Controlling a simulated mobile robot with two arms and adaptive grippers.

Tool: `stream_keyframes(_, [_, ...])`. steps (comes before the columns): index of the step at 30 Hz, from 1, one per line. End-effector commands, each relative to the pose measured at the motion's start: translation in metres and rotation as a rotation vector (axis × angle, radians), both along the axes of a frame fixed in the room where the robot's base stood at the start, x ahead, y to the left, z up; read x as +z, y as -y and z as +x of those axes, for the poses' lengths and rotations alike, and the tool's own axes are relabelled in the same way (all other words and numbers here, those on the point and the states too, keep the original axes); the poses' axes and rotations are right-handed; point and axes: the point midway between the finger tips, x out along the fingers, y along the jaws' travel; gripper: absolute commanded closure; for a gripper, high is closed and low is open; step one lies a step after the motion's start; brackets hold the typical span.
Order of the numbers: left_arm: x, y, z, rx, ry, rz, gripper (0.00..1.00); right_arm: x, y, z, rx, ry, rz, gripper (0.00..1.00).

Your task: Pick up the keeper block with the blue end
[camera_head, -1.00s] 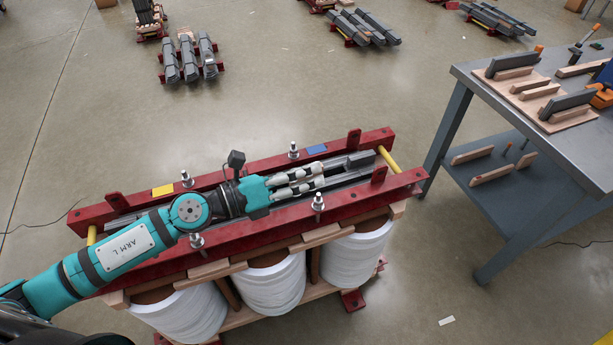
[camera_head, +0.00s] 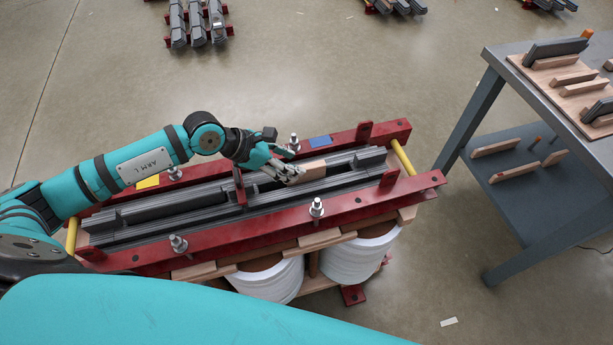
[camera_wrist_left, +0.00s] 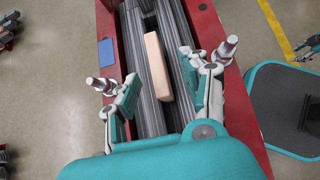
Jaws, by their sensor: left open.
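A pale wooden block (camera_head: 313,169) lies in the slot of the grey laminated core (camera_head: 170,204), nearer the core's right end. The block also shows in the left wrist view (camera_wrist_left: 157,66). No blue shows on it; a blue patch (camera_head: 320,141) is on the far red beam beside it. My left gripper (camera_head: 288,173) is over the core at the block's left end. In the left wrist view my left gripper (camera_wrist_left: 160,76) is open, with its fingers on either side of the block and apart from it. A teal-and-white part at that view's right edge may be my right gripper (camera_wrist_left: 308,46).
Red beams (camera_head: 255,235) with upright bolts (camera_head: 316,208) flank the core. A yellow patch (camera_head: 147,181) marks the far beam's left part. A grey workbench (camera_head: 540,90) with wooden pieces stands at right. Open floor lies between.

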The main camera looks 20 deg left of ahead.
Motion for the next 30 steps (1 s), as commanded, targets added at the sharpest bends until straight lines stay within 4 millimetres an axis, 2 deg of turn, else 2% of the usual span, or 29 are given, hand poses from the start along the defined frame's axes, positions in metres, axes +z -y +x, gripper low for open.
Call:
stream_keyframes(2, [-0.008, 0.006, 0.004, 0.001, 0.001, -0.002, 0.54, -0.007, 0.001, -0.007, 0.000, -0.010, -0.001, 0.60])
stream_keyframes(5, [-0.012, 0.009, 0.006, 0.000, 0.001, -0.001, 0.54, -0.008, 0.001, -0.004, 0.001, -0.004, -0.001, 0.60])
stream_keyframes(10, [-0.029, 0.019, 0.016, 0.000, 0.001, -0.003, 0.54, -0.020, 0.000, 0.023, 0.002, 0.037, 0.002, 0.60])
stream_keyframes(14, [-0.043, 0.030, 0.024, 0.000, 0.001, -0.003, 0.54, -0.029, -0.001, 0.034, 0.002, 0.055, 0.004, 0.60])
stream_keyframes(18, [-0.049, 0.035, 0.029, 0.002, 0.001, -0.002, 0.54, -0.033, 0.000, 0.031, 0.002, 0.050, 0.002, 0.60])
stream_keyframes(25, [-0.048, 0.036, 0.029, 0.001, 0.000, -0.001, 0.54, -0.033, 0.002, 0.018, 0.002, 0.030, 0.000, 0.60])
stream_keyframes(30, [-0.048, 0.036, 0.029, 0.001, 0.000, -0.001, 0.75, -0.033, 0.002, 0.012, 0.002, 0.021, -0.001, 0.60])
